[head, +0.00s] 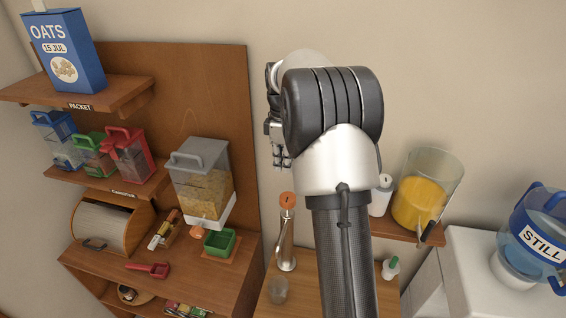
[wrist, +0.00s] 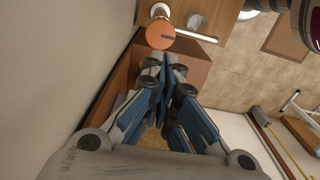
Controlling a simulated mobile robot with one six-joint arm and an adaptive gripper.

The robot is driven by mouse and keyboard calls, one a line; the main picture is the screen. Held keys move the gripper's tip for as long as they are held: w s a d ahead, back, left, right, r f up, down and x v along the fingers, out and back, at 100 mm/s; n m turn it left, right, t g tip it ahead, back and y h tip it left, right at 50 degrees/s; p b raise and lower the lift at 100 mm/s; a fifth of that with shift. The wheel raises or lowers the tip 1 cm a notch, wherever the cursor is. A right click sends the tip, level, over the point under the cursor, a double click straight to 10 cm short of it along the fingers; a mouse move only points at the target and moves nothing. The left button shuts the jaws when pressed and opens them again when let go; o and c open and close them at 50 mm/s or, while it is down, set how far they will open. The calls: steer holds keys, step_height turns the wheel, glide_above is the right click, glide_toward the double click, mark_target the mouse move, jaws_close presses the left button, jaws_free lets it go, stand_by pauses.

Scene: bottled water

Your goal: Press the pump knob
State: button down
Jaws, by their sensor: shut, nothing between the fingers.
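The pump knob (head: 288,200) is a round orange cap with a dark mark, on top of a slim metal pump (head: 287,240) that stands upright on the wooden counter. In the wrist view the knob (wrist: 160,33) lies just beyond my fingertips, with the pump's pale spout (wrist: 195,35) reaching right. My gripper (head: 281,163) points down above the knob in the head view, partly hidden by my arm. Its blue-padded fingers (wrist: 165,66) are closed together and empty. A gap shows between fingertips and knob in the head view.
A clear cup (head: 279,290) stands below the spout. Left are a cereal dispenser (head: 202,185) and a green bin (head: 221,242). Right are a yellow-filled jar (head: 419,200) on a shelf, a small green-capped bottle (head: 390,268) and a blue STILL water bottle (head: 540,238).

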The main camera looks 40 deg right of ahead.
step_height(320, 180, down, 10)
steer(key=shift+f, duration=0.15)
stand_by(0.4)
step_height(320, 180, down, 5)
steer(key=b, duration=0.2)
steer(key=shift+b, duration=0.3)
step_height(320, 180, up, 12)
steer(key=shift+r, duration=0.25)
stand_by(0.9)
step_height(320, 180, up, 7)
steer(key=p, duration=0.6)
glide_above(283, 197)
steer(key=shift+w+f, duration=0.1)
steer(key=shift+f, duration=0.15)
